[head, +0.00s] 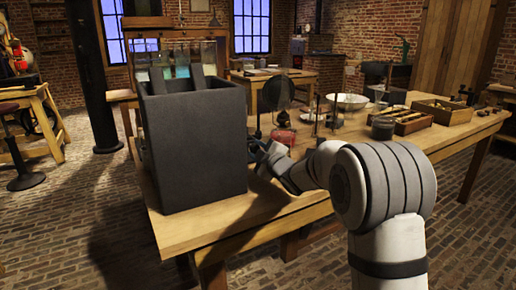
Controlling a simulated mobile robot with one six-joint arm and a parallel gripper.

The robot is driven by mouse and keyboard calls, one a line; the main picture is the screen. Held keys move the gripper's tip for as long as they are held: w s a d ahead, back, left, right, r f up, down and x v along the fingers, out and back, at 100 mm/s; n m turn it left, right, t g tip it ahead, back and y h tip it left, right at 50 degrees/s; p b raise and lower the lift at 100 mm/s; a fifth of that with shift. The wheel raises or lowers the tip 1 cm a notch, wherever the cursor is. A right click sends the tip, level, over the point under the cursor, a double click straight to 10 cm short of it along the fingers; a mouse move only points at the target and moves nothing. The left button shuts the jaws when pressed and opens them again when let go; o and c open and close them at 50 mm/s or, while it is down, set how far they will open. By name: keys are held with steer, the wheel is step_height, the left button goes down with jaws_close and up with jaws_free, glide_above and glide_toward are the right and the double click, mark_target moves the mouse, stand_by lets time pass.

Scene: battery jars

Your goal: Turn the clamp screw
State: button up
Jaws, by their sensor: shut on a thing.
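My gripper (262,153) reaches in from the right, low over the table, close to the right side of a large dark grey box. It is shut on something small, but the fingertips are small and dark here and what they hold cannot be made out. The clamp screw cannot be told apart in this view. Glass battery jars (182,71) with bluish liquid stand in a wooden frame (212,36) behind the dark box (195,150), which hides their lower parts.
The wooden table (242,218) has a clear front edge. Beyond my gripper stand a red-based lamp-like object (283,136), a dark round disc (278,93), a white bowl (348,101), a dark cup (382,128) and wooden trays (441,111). The tall box blocks the left side.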

steer(key=shift+m, duration=0.5)
steer(key=o, duration=1)
steer(key=p+v, duration=0.1)
steer(key=v, duration=0.6)
steer(key=shift+s+d, duration=0.25)
steer(key=shift+s, duration=0.05)
